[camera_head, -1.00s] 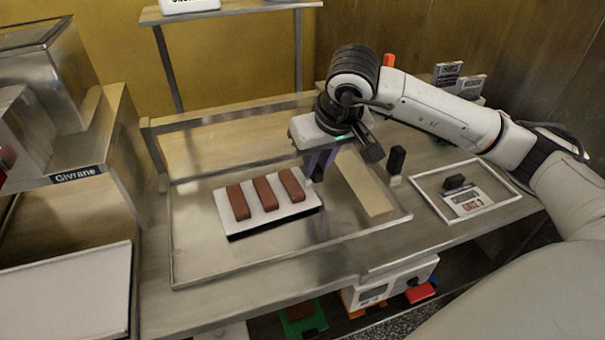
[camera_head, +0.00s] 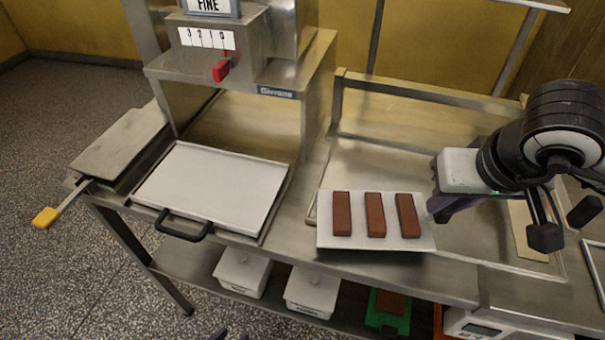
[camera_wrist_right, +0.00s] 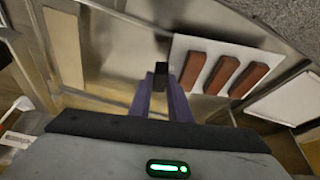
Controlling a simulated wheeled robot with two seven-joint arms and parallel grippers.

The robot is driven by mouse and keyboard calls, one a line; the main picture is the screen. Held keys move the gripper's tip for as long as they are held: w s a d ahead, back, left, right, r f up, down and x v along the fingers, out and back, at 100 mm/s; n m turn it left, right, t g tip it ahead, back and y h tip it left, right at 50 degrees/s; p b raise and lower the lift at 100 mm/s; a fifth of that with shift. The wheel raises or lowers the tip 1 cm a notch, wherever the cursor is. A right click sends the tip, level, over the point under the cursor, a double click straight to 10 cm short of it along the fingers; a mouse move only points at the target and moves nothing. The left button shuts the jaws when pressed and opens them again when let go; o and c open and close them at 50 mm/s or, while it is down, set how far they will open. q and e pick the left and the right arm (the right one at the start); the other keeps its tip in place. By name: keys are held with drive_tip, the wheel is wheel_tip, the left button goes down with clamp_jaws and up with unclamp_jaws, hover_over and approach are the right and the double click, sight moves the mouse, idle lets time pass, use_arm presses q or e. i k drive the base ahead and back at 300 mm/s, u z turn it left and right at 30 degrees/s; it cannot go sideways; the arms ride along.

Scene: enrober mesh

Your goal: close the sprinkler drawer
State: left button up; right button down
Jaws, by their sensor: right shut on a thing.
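The drawer (camera_head: 214,188) is a flat pale tray with a black handle (camera_head: 184,225) at its front. It sticks out from under the metal machine marked Givrane (camera_head: 318,110). My right gripper (camera_head: 436,207) is at the right end of a white board (camera_head: 330,205) with three brown bars (camera_head: 375,214). In the right wrist view its purple fingers (camera_wrist_right: 161,88) are shut on a dark piece at the board's edge. My left gripper (camera_head: 230,336) shows only as purple tips at the bottom edge, below the drawer; its opening cannot be made out.
A metal plate with a yellow-ended lever (camera_head: 46,217) lies left of the drawer. A framed metal surface (camera_head: 470,262) extends under and right of the board. White bins (camera_head: 242,272) and a green tray (camera_head: 388,308) stand on the lower shelf. The floor at left is clear.

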sight(217, 183)
drive_tip(key=k, duration=0.4)
drive_tip(key=z, duration=2.2)
drive_tip(key=k, duration=1.5)
drive_tip(key=u, duration=2.2)
drive_tip(key=i, duration=1)
